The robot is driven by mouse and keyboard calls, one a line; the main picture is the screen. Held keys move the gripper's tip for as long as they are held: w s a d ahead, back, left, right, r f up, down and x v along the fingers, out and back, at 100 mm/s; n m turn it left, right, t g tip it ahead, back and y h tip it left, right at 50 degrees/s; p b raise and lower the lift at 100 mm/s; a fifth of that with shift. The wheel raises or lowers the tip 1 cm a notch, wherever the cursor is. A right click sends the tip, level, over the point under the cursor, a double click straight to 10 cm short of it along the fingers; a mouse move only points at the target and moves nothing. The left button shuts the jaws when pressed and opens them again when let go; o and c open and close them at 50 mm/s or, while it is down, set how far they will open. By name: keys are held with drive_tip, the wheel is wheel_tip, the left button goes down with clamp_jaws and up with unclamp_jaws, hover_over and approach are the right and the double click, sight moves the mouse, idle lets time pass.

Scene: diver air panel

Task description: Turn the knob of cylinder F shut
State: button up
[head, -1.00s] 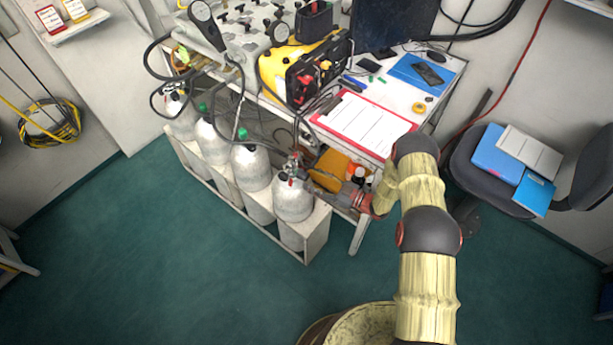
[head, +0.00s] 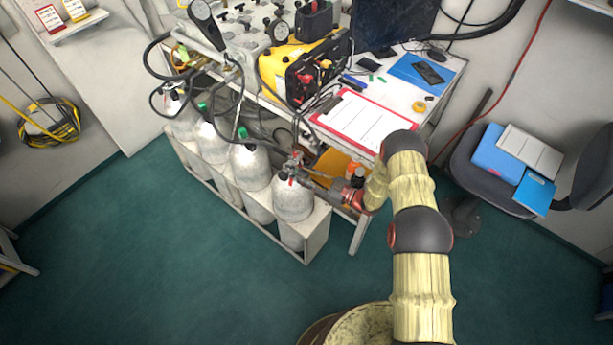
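Several grey-white gas cylinders stand in a row in a low rack. The nearest cylinder (head: 293,200), at the right end, has a valve (head: 292,170) with a small red part on top. My gripper (head: 300,171) reaches in from the right and is at this valve. The knob is hidden or too small to make out, and I cannot tell whether the fingers touch it or are closed around it. Two other cylinders (head: 250,168) (head: 212,140) carry green caps, and one more (head: 180,117) stands at the far left end. No letter F is readable on any cylinder.
The white rack (head: 318,235) surrounds the cylinder bases. A table behind holds a red clipboard (head: 362,122), a yellow-black unit (head: 300,72) and a valve panel (head: 245,22). Black hoses (head: 165,75) hang near the left cylinders. A chair (head: 470,160) stands right. The green floor in front is clear.

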drive_tip(key=c, duration=0.5)
drive_tip(key=shift+c, duration=0.2)
